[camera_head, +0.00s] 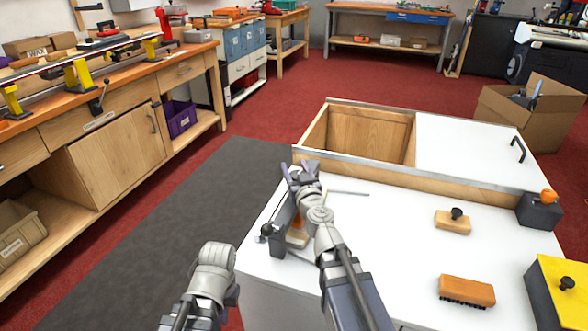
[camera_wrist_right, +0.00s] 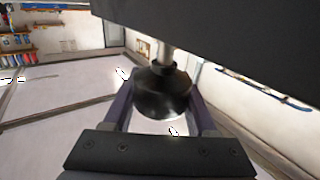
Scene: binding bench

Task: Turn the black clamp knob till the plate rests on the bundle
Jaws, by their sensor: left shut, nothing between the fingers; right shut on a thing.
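The black clamp knob (camera_wrist_right: 162,92) sits between the purple fingers of my right gripper (camera_wrist_right: 163,105) in the right wrist view, on a short metal shaft below a dark block (camera_wrist_right: 215,25). My right gripper (camera_head: 300,176) is shut on the knob. In the head view the gripper and arm cover the knob. The dark clamp frame (camera_head: 283,218) stands at the left edge of the white bench top, with a tan and orange piece (camera_head: 297,238), perhaps the bundle, partly behind my arm. The plate and any gap above the bundle cannot be made out. Only a link of my left arm shows; its gripper is out of view.
A black ball handle (camera_head: 266,230) sticks out at the clamp's left. A thin rod (camera_head: 347,193) lies behind my right arm. A wooden block with a knob (camera_head: 453,221), a brush (camera_head: 466,291) and a yellow box (camera_head: 560,300) stand at the right. The bench's middle is clear.

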